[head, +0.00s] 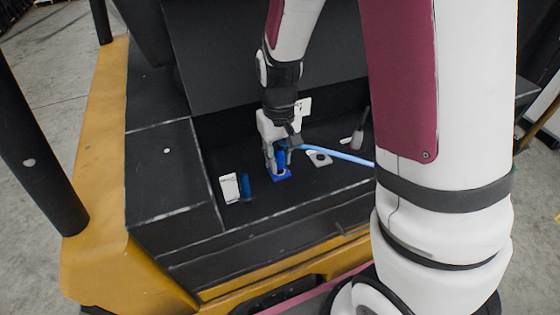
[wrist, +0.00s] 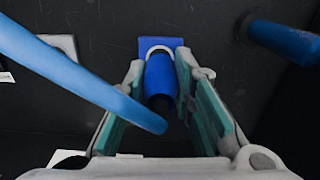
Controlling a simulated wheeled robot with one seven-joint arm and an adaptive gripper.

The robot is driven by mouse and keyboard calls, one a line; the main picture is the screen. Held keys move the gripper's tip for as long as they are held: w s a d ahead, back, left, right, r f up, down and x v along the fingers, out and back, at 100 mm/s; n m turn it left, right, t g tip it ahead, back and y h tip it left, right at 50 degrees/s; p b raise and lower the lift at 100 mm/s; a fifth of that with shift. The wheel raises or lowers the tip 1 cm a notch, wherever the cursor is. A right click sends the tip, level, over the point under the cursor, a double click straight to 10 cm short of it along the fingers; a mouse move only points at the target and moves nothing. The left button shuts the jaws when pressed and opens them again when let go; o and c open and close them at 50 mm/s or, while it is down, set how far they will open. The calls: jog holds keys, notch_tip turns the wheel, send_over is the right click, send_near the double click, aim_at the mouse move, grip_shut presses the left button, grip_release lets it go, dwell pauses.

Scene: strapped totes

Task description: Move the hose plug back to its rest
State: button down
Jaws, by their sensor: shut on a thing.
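The blue hose plug (wrist: 160,76) is between the teal-padded fingers of my gripper (wrist: 161,90), which is shut on it. In the head view my gripper (head: 277,160) points down with the blue plug (head: 281,158) in it. The light blue hose (head: 335,153) runs right from the plug behind my arm; in the wrist view the hose (wrist: 75,72) crosses the left side. The plug's far end lines up with a white ring on a blue square plate (wrist: 176,43), also in the head view (head: 282,175). I cannot tell how deep it sits. Which fitting is the rest is unclear.
A pale plate with a dark hole (head: 319,159) lies right of the blue plate. A separate blue cylinder (head: 246,187) stands left, beside a white label (head: 229,188). A dark upright piece (head: 361,128) stands at the right. A black wall rises behind.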

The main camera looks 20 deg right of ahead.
aim_at(279, 143)
jog(key=shift+r+p, duration=0.95)
jog(key=shift+r, duration=1.05)
jog(key=shift+r+p, duration=1.2)
jog(key=shift+r, duration=1.85)
jog(key=shift+f, duration=0.1)
